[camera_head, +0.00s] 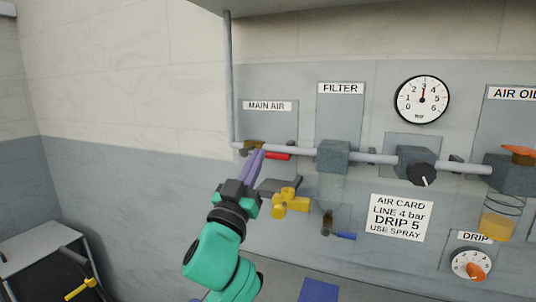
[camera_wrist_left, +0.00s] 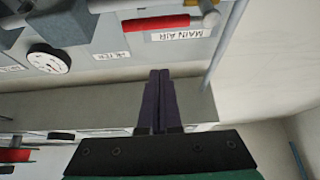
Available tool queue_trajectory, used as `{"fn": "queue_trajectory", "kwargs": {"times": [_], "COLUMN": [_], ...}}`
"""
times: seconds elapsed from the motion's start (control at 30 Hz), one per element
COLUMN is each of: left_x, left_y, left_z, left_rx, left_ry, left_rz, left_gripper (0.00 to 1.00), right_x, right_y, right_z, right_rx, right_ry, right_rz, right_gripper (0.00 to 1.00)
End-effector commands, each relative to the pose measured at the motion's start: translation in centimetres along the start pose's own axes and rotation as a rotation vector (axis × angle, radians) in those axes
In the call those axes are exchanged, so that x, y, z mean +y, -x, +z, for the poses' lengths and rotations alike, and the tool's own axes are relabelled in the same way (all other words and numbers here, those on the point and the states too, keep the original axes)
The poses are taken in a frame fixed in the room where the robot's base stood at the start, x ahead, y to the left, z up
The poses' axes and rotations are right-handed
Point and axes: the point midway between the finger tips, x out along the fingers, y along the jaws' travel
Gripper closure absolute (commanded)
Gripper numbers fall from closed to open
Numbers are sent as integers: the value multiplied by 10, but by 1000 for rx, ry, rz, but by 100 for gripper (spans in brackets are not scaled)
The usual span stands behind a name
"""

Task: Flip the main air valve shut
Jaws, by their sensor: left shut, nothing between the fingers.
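The main air valve has a red lever (camera_head: 278,156) below the MAIN AIR label, lying along the grey horizontal pipe, with a brass-coloured body (camera_head: 254,145) at its left end. In the left wrist view, which is upside down, the red lever (camera_wrist_left: 157,24) also lies along the pipe. My left gripper (camera_head: 257,154) is shut and empty, its purple fingers pointing up to just left of the lever and overlapping the valve body in the head view. In the wrist view its fingertips (camera_wrist_left: 160,72) look apart from the lever. My right gripper is not in view.
The filter block (camera_head: 332,155) and regulator knob (camera_head: 421,174) sit along the pipe to the right. The gauge (camera_head: 422,100) reads about 3. A yellow fitting (camera_head: 290,202) is just right of my left gripper. A cart (camera_head: 40,250) stands at lower left.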

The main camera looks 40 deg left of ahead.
Motion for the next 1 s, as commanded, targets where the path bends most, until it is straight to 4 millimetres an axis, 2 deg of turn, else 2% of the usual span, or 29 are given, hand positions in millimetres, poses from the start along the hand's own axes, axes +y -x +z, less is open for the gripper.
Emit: {"fn": "queue_trajectory", "kwargs": {"times": [0.03, 0.13, 0.3, 0.33, 0.4, 0.5, 1.0], "left_x": [0, 0, 0, 0, 0, -1, 0], "left_y": [-16, -38, -76, -67, -61, -56, -55], "left_z": [-7, -6, -6, 10, 23, 34, 39], "left_rx": [-1, -3, -2, -9, -11, -5, -4], "left_ry": [-4, -4, -4, 1, 1, 1, -7], "left_rz": [0, -1, -1, -2, -1, -2, 3], "left_gripper": [100, 100, 100, 100, 100, 100, 100], "right_x": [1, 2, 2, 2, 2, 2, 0], "right_y": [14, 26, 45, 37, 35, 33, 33], "right_z": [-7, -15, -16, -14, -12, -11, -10], "right_rx": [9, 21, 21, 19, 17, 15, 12], "right_ry": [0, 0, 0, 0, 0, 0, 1], "right_rz": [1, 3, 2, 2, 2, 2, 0], "right_gripper": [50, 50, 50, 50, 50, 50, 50]}}
